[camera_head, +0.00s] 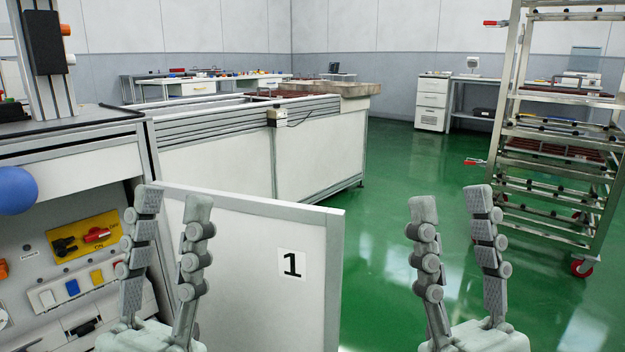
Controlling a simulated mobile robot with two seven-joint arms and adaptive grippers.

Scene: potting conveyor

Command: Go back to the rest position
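My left gripper (172,205) is at the lower left, fingers pointing up and spread apart, with nothing between them. It stands in front of the control panel and the white partition marked 1. My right gripper (450,205) is at the lower right of the middle, also with its fingers up, apart and empty, in front of the green floor. Both grippers are held at about the same height. My arms behind the grippers are out of view.
A control cabinet (85,165) with a yellow switch plate (84,237) stands close on the left. The white partition (262,270) is near the middle. A long conveyor (225,150) lies behind it. A wheeled rack (555,135) stands right. Green floor (400,190) is open between.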

